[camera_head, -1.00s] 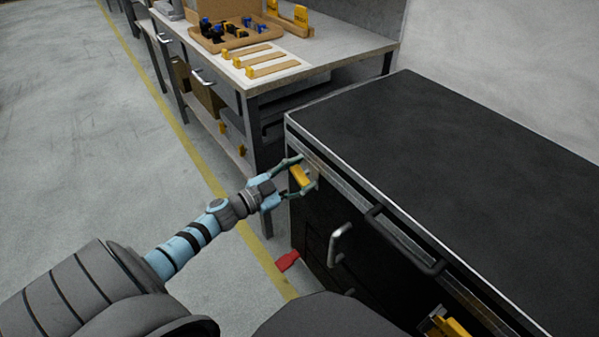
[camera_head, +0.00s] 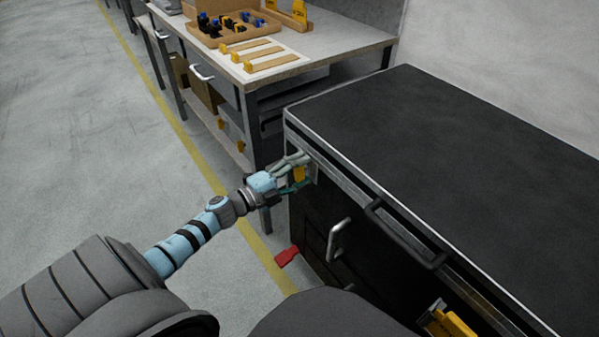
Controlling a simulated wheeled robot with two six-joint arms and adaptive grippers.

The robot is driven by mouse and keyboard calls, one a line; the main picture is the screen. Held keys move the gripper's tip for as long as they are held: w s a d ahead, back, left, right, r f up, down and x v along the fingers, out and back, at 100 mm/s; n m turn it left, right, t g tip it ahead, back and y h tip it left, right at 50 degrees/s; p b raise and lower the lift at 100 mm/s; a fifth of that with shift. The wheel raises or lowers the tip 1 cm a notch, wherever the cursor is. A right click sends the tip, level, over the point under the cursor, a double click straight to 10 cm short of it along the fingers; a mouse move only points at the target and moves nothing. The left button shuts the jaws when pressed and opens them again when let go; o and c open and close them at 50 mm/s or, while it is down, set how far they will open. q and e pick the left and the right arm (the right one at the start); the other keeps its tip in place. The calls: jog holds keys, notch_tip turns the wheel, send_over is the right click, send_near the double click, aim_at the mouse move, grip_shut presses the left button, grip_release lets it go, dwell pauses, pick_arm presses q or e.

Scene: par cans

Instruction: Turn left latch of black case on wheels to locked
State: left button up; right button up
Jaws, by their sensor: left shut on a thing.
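The black case (camera_head: 440,140) stands at the right, with a flat black lid and silver edges. Its left latch (camera_head: 299,174) is a yellow piece near the left end of the front face, partly hidden by my fingers. My left gripper (camera_head: 300,172) is shut on this latch, with its fingers on either side of it. A second yellow latch (camera_head: 452,327) shows on the front at the bottom right, clear of any gripper. My right gripper is not in view.
A black handle (camera_head: 405,235) and a silver handle (camera_head: 338,240) stick out from the case front. A red piece (camera_head: 286,256) sits low at the case's left corner. A workbench (camera_head: 345,50) with a parts tray (camera_head: 230,38) stands behind. The floor at left is clear.

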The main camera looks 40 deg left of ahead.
pick_arm(q)
jog(key=shift+f+m, duration=0.1)
jog(key=shift+m, duration=1)
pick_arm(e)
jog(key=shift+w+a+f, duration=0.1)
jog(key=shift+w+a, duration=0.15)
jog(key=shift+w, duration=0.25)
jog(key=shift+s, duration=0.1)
pick_arm(q)
jog(key=o, duration=1.2)
jog(key=shift+c, duration=0.2)
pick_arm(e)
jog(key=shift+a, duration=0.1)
pick_arm(q)
jog(key=v, duration=1.2)
